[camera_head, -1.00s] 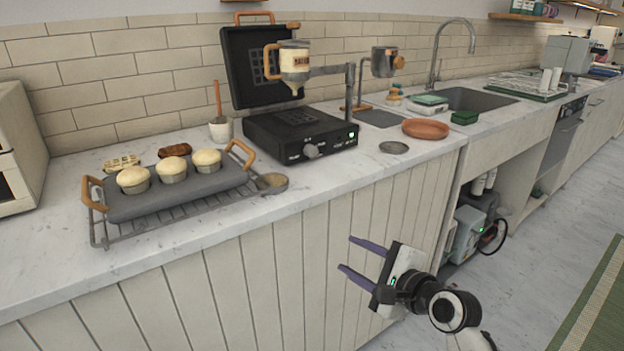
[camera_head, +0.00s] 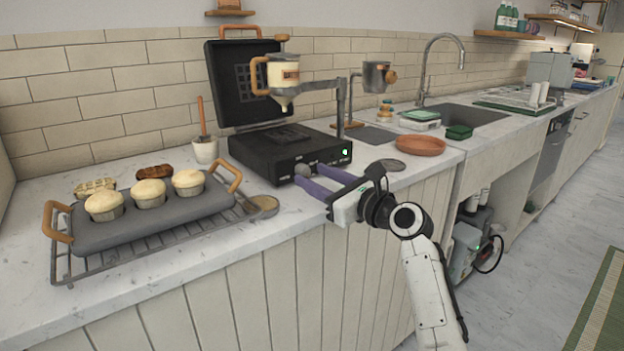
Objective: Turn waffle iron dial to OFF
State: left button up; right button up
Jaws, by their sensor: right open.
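The black waffle iron (camera_head: 262,156) stands on the counter with its lid (camera_head: 226,97) raised. A green light (camera_head: 345,153) glows at the right of its front panel. The grey dial (camera_head: 303,170) sits on the front panel, partly covered by a purple finger; I cannot read its setting. My right gripper (camera_head: 314,179) is open, with its two purple fingers pointing left at the dial. The fingertips are at or very close to the dial; I cannot tell whether they touch it. My left gripper is not in view.
A batter dispenser (camera_head: 285,75) hangs over the iron. A muffin pan (camera_head: 86,238) on a wire rack stands at the left, near a small round dish (camera_head: 264,204). A terracotta plate (camera_head: 420,145) and a sink (camera_head: 470,116) are to the right.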

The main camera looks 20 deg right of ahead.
jog(key=shift+x, duration=0.85)
grip_shut()
